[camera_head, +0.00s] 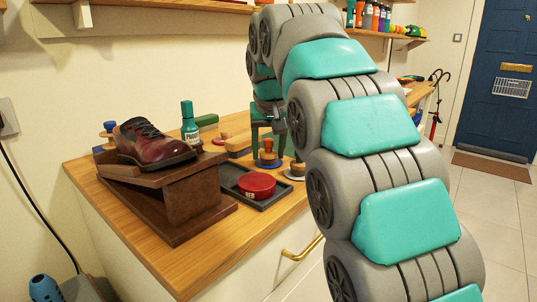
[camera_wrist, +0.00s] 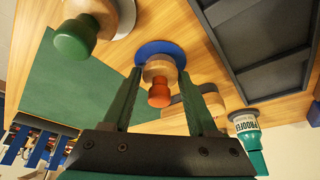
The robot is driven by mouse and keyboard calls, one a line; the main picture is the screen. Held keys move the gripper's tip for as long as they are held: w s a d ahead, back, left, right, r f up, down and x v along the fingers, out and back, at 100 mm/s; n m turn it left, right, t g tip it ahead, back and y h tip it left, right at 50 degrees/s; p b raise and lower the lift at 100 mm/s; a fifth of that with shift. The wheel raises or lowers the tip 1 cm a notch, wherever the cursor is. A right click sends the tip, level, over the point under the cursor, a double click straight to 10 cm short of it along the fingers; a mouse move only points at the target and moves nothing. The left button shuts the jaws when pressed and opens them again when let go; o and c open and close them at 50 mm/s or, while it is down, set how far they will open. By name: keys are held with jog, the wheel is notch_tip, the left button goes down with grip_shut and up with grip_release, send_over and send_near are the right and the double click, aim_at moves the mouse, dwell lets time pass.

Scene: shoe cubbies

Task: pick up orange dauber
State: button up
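The orange dauber (camera_head: 268,152) stands on the wooden counter behind the dark tray, under my gripper (camera_head: 270,128). In the wrist view the orange dauber (camera_wrist: 158,93) has an orange knob, a pale wooden body and a round blue base. My gripper (camera_wrist: 160,74) is open, with one dark green finger on each side of the dauber. A gap shows between the dauber and both fingers, wider on the right. Whether the fingers are level with the knob is hard to tell.
A green-knobbed dauber (camera_wrist: 76,38) stands close by at left in the wrist view. A dark tray (camera_head: 228,178) with a red tin (camera_head: 257,186), a green bottle (camera_head: 189,124), and a shoe (camera_head: 150,144) on a brown stand (camera_head: 185,196) are nearby.

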grip_shut()
dwell(0.3)
